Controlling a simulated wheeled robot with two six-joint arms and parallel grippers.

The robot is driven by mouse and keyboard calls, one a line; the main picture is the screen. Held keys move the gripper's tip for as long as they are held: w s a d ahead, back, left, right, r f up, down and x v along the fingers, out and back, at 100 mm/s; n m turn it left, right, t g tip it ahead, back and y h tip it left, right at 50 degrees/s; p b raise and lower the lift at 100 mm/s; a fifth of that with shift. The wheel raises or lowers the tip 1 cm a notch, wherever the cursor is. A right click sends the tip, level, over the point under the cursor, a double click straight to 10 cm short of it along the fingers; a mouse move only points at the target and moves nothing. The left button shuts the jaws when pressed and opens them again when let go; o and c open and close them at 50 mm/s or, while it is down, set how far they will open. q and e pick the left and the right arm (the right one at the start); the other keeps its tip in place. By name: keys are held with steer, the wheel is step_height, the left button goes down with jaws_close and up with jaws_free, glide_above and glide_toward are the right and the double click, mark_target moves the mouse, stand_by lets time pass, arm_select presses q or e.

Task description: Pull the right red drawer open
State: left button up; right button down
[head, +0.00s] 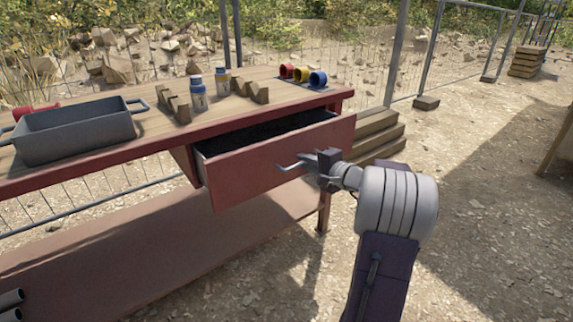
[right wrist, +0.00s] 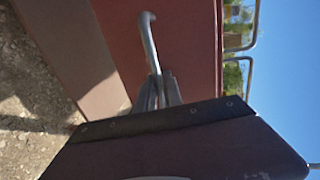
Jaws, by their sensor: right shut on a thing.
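The right red drawer (head: 265,165) stands partly open under the table top, its front panel out toward me and its dark inside showing. It has a grey metal handle (head: 287,167) on its front. My right gripper (head: 318,163) is shut on this handle, coming from the right. In the right wrist view the fingers (right wrist: 158,92) close around the handle (right wrist: 148,38), with the red drawer front (right wrist: 190,50) behind. How deep the fingers grip is hard to tell. My left gripper is in neither view.
The wooden-topped red table (head: 150,140) carries a grey bin (head: 75,135), two bottles (head: 198,92), notched wooden blocks (head: 254,91) and red, yellow and blue cups (head: 318,79). A red lower shelf (head: 150,240) lies below. Wooden steps (head: 378,135) stand behind. Gravel ground at right is clear.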

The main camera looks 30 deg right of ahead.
steer(key=f+b+v, duration=0.3)
steer(key=v, duration=1.3)
steer(key=shift+s+f, duration=0.2)
steer(key=shift+s, duration=0.55)
steer(key=shift+d, duration=0.15)
steer(key=c, duration=1.8)
jaws_free()
steer(key=p+v, duration=0.4)
steer(key=v, duration=0.5)
steer(key=shift+p, duration=0.3)
